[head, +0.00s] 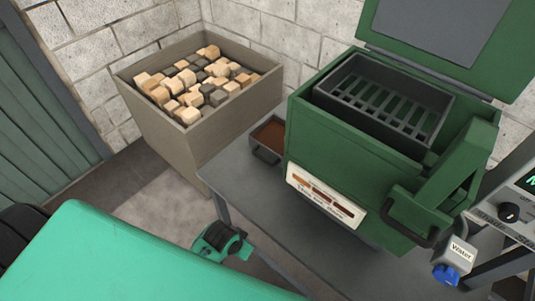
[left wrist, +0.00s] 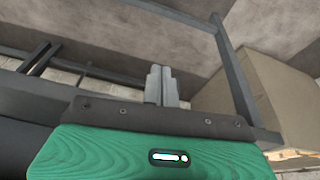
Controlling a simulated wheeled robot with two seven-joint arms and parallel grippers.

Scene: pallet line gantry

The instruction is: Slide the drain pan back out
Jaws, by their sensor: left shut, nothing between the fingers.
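The drain pan (head: 266,152) is a small dark tray with a handle on its front and a reddish-brown inside. It sticks out from the left side of the green machine (head: 330,150), on the grey table, and its far end is hidden by the machine. My left gripper (head: 243,247) is at the table's front left edge, below and apart from the pan. In the left wrist view its grey fingers (left wrist: 162,85) are together with nothing between them. The pan cannot be made out in that view. My right gripper is not in view.
A tan crate (head: 160,135) of wood blocks stands left of the grey table (head: 235,175); it also shows in the left wrist view (left wrist: 240,95). A dark slotted basket (head: 385,100) sits in the open machine. A "Water" label and blue knob (head: 446,274) are at the right.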

